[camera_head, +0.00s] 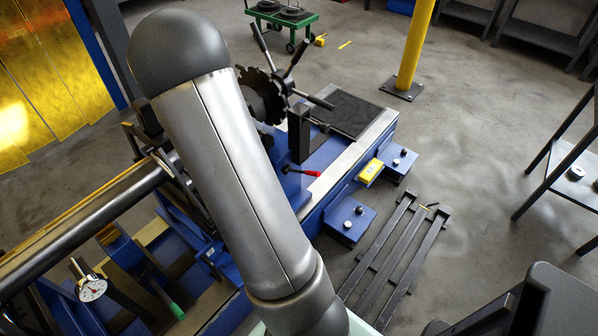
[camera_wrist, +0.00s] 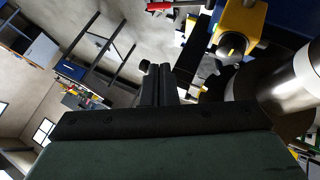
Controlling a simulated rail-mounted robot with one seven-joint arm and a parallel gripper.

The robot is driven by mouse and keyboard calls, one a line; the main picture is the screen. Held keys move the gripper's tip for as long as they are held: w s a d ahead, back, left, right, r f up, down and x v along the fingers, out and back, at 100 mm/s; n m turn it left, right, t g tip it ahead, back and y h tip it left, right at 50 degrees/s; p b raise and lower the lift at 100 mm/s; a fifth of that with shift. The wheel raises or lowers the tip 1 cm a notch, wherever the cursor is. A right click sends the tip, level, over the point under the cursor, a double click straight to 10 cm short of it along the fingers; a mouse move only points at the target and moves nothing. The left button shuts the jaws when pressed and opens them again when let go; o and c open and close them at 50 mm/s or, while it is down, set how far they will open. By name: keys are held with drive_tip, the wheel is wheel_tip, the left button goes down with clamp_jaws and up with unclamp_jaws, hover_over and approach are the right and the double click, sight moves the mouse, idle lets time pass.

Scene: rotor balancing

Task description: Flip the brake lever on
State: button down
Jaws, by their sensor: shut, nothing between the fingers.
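A short lever with a red grip (camera_head: 302,172) sticks out to the right from the blue machine bed (camera_head: 318,212); I take it for the brake lever. In the wrist view a red grip (camera_wrist: 160,6) shows at the top edge, cut off by the frame. My gripper (camera_wrist: 159,72) shows in the wrist view with its dark fingers together and empty, below and apart from the red grip. In the head view my arm hides the gripper.
A dark toothed wheel with a spoked handle (camera_head: 290,70) stands behind the red lever. A dial gauge (camera_head: 91,289) and a green grip (camera_head: 176,311) are at the lower left. A yellow box (camera_head: 371,171) sits on the bed's right side. A yellow post (camera_head: 415,45) stands on open floor.

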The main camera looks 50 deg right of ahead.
drive_tip(key=shift+d, duration=0.1)
drive_tip(key=b, duration=0.1)
hover_over(304, 173)
drive_tip(key=w, duration=0.1)
wheel_tip(304, 173, down, 14)
drive_tip(key=shift+d+f, duration=0.1)
drive_tip(key=shift+f, duration=0.15)
drive_tip(key=shift+s+f, duration=0.3)
drive_tip(key=shift+f, duration=0.25)
drive_tip(key=shift+s+f, duration=0.25)
drive_tip(key=shift+f, duration=0.3)
drive_tip(key=shift+s+a+f, duration=0.3)
drive_tip(key=shift+s+f, duration=0.1)
drive_tip(key=shift+f, duration=0.25)
drive_tip(key=shift+f+b, duration=0.1)
drive_tip(key=shift+b, duration=0.3)
